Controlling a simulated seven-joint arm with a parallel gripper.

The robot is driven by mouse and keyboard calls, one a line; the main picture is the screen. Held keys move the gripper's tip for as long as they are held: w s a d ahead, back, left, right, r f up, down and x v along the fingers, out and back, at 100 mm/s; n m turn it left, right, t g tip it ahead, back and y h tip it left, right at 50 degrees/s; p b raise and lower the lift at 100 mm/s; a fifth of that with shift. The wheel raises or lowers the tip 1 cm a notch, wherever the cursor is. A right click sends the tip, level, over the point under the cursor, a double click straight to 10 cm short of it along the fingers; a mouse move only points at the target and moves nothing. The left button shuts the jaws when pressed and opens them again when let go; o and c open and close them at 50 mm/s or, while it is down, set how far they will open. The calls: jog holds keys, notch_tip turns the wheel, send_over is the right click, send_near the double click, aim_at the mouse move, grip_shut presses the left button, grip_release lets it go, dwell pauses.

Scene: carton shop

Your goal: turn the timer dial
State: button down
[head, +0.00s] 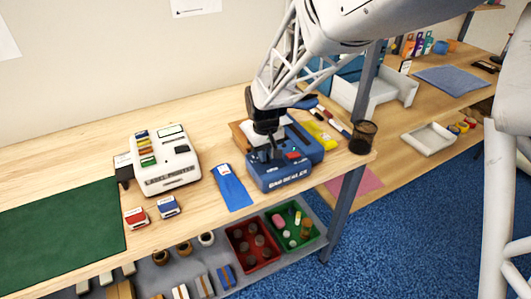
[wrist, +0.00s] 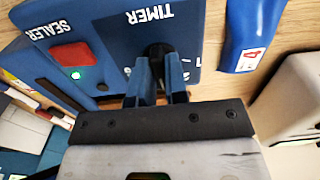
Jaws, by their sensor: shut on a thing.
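The blue bag sealer (head: 285,175) stands on the wooden bench, its front lettering facing out. My gripper (head: 268,148) reaches down onto the left part of its top. In the wrist view, the dark timer dial (wrist: 154,50) sits beside the upside-down word TIMER. My gripper's blue fingers (wrist: 157,80) are shut on the dial, which they partly hide, along with some of the scale marks. A red button (wrist: 72,53) and a small green light (wrist: 102,87) are on the sealer near the dial. The dial's pointer position cannot be made out.
A blue bag (head: 232,187) lies just left of the sealer. A white label printer (head: 166,165) stands further left, with red (head: 136,217) and blue (head: 169,207) stamps in front. A dark mesh cup (head: 363,138) stands at the right bench edge. A green mat (head: 65,232) covers the left end.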

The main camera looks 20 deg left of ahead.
jog(key=c, duration=1.1)
grip_release()
jog(key=shift+c, duration=0.2)
jog(key=shift+r, duration=0.15)
jog(key=shift+r, duration=3.75)
